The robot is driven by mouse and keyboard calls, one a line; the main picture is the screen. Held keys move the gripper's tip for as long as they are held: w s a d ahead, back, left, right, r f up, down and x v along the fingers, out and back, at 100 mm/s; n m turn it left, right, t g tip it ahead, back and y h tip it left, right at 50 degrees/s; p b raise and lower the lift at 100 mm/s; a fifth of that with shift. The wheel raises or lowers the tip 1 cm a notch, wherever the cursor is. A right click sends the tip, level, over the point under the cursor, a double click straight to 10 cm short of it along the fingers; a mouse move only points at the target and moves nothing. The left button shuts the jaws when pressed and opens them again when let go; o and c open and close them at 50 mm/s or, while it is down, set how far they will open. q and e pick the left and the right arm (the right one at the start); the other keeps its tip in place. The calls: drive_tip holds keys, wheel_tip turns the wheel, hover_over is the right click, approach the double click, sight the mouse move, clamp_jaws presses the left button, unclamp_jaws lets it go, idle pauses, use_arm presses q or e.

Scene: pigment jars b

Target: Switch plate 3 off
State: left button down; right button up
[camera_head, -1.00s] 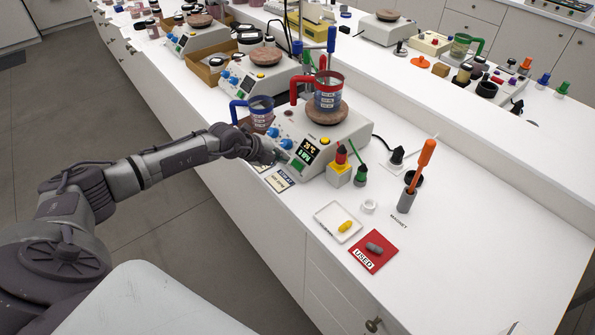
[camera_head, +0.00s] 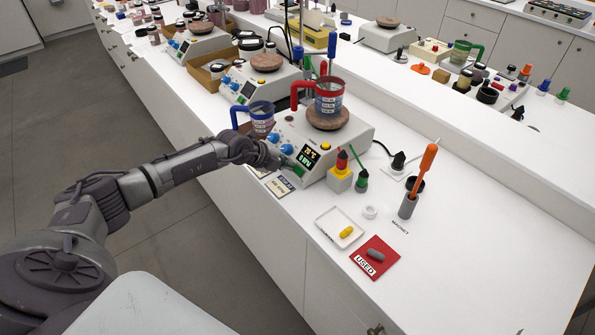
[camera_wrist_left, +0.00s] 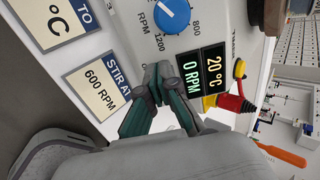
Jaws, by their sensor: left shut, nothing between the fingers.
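The nearest hotplate stirrer (camera_head: 345,147) stands on the white bench, with a red-handled beaker (camera_head: 329,98) on its round brown top. Its display (camera_head: 308,155) also shows in the left wrist view (camera_wrist_left: 204,72), reading 20 °C and 0 RPM. My left gripper (camera_head: 287,168) is at the lower front panel, left of the display. In the left wrist view its teal fingers (camera_wrist_left: 160,78) are shut and empty, close to the panel below the blue RPM knob (camera_wrist_left: 171,14). I cannot tell whether they touch it. No plate number is readable, and my right gripper is out of view.
A blue-handled beaker (camera_head: 261,118) stands left of the red-handled one. Setting cards (camera_head: 279,186) lie before the panel.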

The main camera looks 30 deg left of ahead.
use_arm(q)
drive_tip(key=shift+p+v, duration=1.45)
drive_tip(key=shift+p, duration=0.45)
drive_tip(key=shift+s+a+r+p, duration=0.1)
drive_tip(key=shift+s+r+p, duration=0.3)
drive_tip(key=shift+p, duration=0.25)
drive_tip(key=v, duration=1.1)
drive_tip(key=shift+s+r, duration=0.3)
